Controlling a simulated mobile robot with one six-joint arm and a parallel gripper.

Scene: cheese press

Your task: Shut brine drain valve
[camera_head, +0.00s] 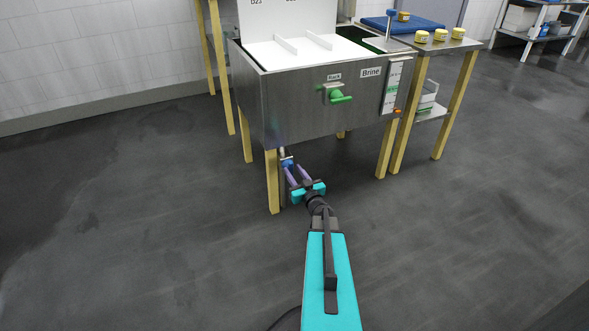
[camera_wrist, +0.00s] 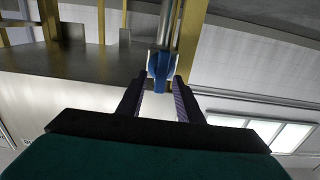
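The brine drain valve shows as a blue handle (camera_head: 287,162) on a short pale pipe under the left front of the steel brine tank (camera_head: 310,113). In the wrist view the blue handle (camera_wrist: 162,66) is on a metal pipe, straight ahead of my gripper. My gripper (camera_head: 294,170) is low beside the tank's front left leg. Its two purple fingers are apart, with the tips (camera_wrist: 161,82) at either side of the handle's near end. I cannot tell whether they touch it. The head view shows the handle small and partly behind the fingers.
A yellow leg (camera_head: 272,182) of the tank stands close to the left of my gripper. A side table (camera_head: 437,45) with yellow pots stands to the right. The floor in front is clear.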

